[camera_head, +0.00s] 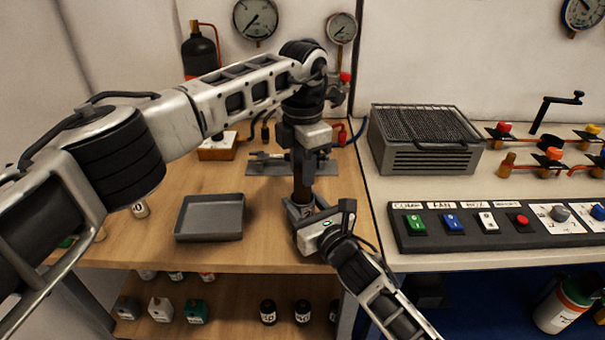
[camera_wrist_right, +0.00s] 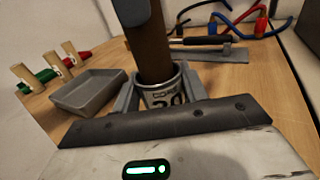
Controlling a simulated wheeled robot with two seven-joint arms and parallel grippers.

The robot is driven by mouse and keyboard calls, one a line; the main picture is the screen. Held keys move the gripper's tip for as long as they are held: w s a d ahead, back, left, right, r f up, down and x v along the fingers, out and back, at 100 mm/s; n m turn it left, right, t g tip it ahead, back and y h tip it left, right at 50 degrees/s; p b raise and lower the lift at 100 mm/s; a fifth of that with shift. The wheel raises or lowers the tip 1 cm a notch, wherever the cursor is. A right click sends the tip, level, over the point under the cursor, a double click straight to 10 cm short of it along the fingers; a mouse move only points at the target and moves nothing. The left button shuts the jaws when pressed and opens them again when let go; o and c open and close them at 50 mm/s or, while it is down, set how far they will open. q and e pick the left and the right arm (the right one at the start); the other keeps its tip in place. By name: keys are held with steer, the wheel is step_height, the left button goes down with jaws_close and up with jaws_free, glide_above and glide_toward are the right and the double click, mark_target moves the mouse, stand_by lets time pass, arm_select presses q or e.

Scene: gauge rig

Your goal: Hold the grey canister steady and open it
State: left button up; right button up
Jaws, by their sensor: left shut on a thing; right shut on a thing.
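The grey canister (camera_wrist_right: 164,99) with a dark number on its pale label stands upright on the wooden bench in the right wrist view. Only a sliver of it (camera_head: 297,211) shows in the head view. My right gripper (camera_wrist_right: 161,92) is shut around its body from the near side, one finger on each side. My left gripper (camera_head: 303,198) points straight down from above and is shut on the canister's top. Its dark finger (camera_wrist_right: 147,45) hides most of the top, so I cannot tell whether the lid is loose.
A grey tray (camera_head: 210,236) lies left of the canister. A grey plate with a tool (camera_head: 262,168) lies behind. A switch panel (camera_head: 480,243) and a grilled box (camera_head: 424,158) are to the right. Several small containers stand on the shelf below.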

steer(key=o, duration=1.5)
steer(key=shift+c, duration=0.2)
